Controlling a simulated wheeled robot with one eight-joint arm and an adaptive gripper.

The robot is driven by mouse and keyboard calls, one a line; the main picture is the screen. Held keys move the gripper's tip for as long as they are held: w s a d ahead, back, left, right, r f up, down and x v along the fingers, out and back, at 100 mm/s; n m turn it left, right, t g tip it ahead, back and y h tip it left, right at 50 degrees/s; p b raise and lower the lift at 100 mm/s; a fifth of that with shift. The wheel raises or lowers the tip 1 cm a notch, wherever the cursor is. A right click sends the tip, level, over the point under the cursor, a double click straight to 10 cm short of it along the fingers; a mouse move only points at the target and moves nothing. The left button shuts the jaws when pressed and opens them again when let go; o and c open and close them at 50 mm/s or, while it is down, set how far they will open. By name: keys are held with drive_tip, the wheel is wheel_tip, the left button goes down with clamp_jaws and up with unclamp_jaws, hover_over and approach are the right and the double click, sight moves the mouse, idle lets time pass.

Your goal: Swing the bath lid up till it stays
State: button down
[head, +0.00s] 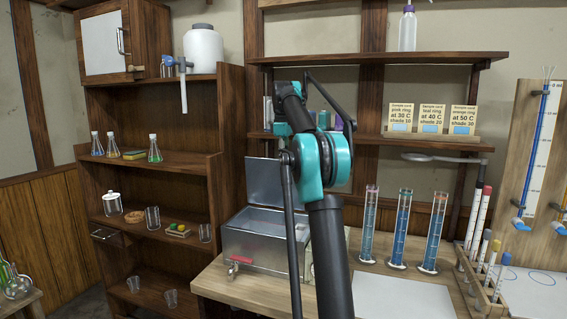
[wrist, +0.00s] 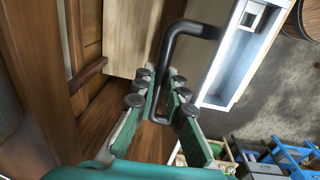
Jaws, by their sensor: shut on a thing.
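The bath (head: 262,240) is a metal box on the bench, with its top open and a pale interior showing. Its grey lid (head: 275,181) stands up steeply at the back of the box; my arm covers its right side. In the wrist view, my gripper (wrist: 162,86) has its green, padded fingers closed around a black bent handle (wrist: 187,29). The handle's link to the lid is not clear there. In the head view, my arm hides the gripper and handle.
Blue-filled cylinders (head: 403,228) stand on the bench right of my arm, near a rack of rods (head: 482,245). A shelf unit (head: 150,165) with glassware stands at left. Shelves with sample cards (head: 432,119) are behind. A white sheet (head: 405,295) lies at the front.

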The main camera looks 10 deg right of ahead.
drive_tip(key=shift+a+r, duration=0.1)
drive_tip(key=shift+a, duration=0.1)
drive_tip(key=c, duration=1.6)
unclamp_jaws()
wheel_tip(320, 180, up, 6)
drive_tip(key=shift+a+r, duration=0.1)
drive_tip(key=shift+s+r, duration=0.1)
drive_tip(key=shift+r, duration=0.5)
